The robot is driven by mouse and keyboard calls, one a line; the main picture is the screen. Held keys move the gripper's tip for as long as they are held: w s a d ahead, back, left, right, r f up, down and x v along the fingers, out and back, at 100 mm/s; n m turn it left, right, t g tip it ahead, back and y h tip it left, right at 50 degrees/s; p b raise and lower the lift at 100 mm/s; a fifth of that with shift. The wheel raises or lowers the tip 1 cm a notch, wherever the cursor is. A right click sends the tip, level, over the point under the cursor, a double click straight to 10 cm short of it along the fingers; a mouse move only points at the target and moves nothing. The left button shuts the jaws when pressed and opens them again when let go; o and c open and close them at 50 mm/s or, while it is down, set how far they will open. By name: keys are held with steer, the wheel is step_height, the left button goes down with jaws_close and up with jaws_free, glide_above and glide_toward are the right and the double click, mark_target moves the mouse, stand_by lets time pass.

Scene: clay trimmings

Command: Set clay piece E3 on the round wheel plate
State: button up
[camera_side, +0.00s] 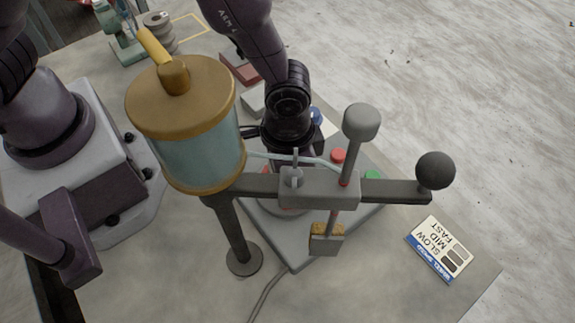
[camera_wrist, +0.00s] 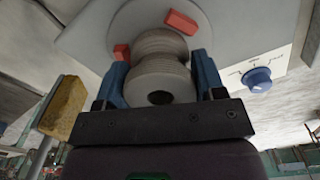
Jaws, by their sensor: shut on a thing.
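In the wrist view my gripper (camera_wrist: 160,66) has its two blue fingers on either side of a grey ribbed round piece (camera_wrist: 160,82) with a dark hole in its near end. It is shut on this piece. A second grey ribbed section (camera_wrist: 160,42) shows just beyond it; I cannot tell whether they are joined or touching. No E3 label is readable. The round wheel plate (camera_wrist: 128,22) is a pale grey disc beyond the fingers, partly covered by the pieces. In the side view my gripper, the held piece and most of the plate are hidden behind the tank stand and its crossbar.
Two red blocks (camera_wrist: 182,22) (camera_wrist: 121,52) lie by the ribbed pieces. A blue knob (camera_wrist: 257,78) is at right. A teal tank (camera_side: 190,140), a crossbar (camera_side: 325,188) and a black ball (camera_side: 435,170) crowd the near side. A speed card (camera_side: 440,248) lies at right, with bare table around.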

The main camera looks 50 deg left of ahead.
steer(key=o, duration=1.1)
steer(key=shift+f, duration=0.1)
step_height(320, 180, up, 12)
steer(key=shift+f, duration=0.1)
steer(key=a+r+n+t+h, duration=0.1)
steer(key=a+r+n+t, duration=0.1)
steer(key=a+r, duration=0.9)
steer(key=s+a+r+n+t, duration=0.1)
steer(key=s+a, duration=0.1)
steer(key=a, duration=0.1)
steer(key=s+a+r+t, duration=0.1)
steer(key=s+a+r, duration=0.1)
steer(key=a, duration=0.2)
steer(key=s+a+r+n+t+y, duration=0.1)
steer(key=s+a+r, duration=0.1)
steer(key=s+a, duration=0.1)
steer(key=shift+a+n+t, duration=0.3)
steer(key=shift+a, duration=0.2)
